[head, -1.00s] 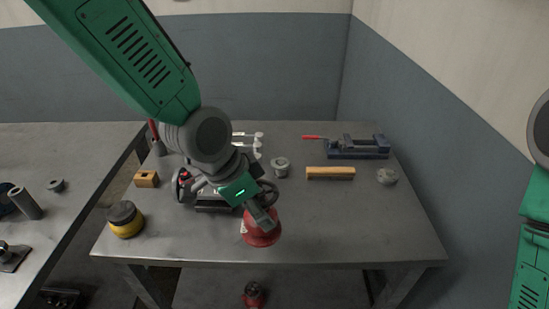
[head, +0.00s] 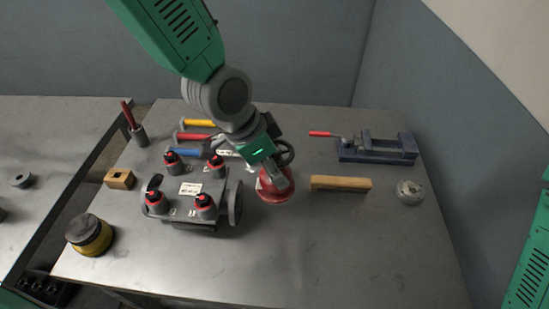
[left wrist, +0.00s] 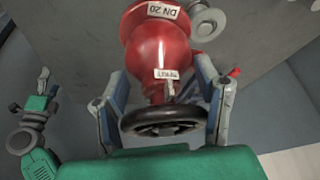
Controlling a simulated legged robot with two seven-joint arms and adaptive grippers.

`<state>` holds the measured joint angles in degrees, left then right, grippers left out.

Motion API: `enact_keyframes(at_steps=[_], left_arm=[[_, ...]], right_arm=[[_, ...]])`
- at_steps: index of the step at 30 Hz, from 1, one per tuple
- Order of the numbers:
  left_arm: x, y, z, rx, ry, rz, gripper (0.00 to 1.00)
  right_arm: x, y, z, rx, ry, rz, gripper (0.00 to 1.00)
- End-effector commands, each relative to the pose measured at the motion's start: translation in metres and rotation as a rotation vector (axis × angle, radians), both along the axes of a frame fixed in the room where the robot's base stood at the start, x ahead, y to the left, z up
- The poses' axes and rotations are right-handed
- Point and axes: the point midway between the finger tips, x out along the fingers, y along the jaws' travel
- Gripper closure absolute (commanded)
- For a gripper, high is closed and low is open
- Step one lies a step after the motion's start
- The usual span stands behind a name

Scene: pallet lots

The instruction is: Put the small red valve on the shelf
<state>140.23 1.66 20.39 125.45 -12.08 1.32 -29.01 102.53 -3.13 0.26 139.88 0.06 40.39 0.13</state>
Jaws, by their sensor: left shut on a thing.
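The small red valve (head: 273,190) has a flared red body, a black handwheel and white labels; one reads "DN 20" in the left wrist view (left wrist: 160,50). My left gripper (head: 280,178) is shut on it, with its two fingers on either side of the handwheel (left wrist: 163,121). The valve shows over the middle of the grey workbench; I cannot tell whether its base touches the top. My right arm is at the right edge of the head view. What looks like my right gripper (left wrist: 43,85) shows small in the left wrist view, its jaws unclear. I cannot make out a shelf.
A grey device with red-and-black knobs (head: 190,197) stands just left of the valve. A wooden bar (head: 341,184), a blue vise (head: 378,149) and a grey round part (head: 409,192) lie right. A yellow-black tin (head: 89,235) is front left. The bench's front right is clear.

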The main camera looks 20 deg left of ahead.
Motion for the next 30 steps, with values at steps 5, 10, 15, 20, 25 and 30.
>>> enact_keyframes(at_steps=[5, 10, 15, 20, 25, 30], left_arm=[[0.002, -0.001, -0.025, -0.002, -0.001, 0.0, 0.95], [0.002, -0.001, -0.036, -0.001, -0.002, 0.001, 0.95], [0.002, -0.001, -0.059, -0.001, -0.001, 0.0, 0.95], [0.002, -0.001, -0.072, -0.002, -0.003, 0.0, 0.95], [0.002, -0.001, -0.073, -0.002, -0.004, 0.001, 0.95], [0.001, 0.0, -0.074, 0.0, 0.0, 0.0, 0.22]], right_arm=[[0.0, 0.0, -0.001, 0.0, 0.0, 0.0, 0.2], [0.0, 0.0, -0.001, 0.0, 0.0, 0.0, 0.2], [0.0, 0.0, -0.002, 0.0, 0.0, 0.0, 0.2], [0.0, 0.0, -0.002, 0.0, 0.0, 0.0, 0.2], [0.0, 0.0, -0.002, 0.0, -0.001, 0.0, 0.2], [0.0, 0.0, -0.002, 0.0, -0.001, 0.0, 0.2]])
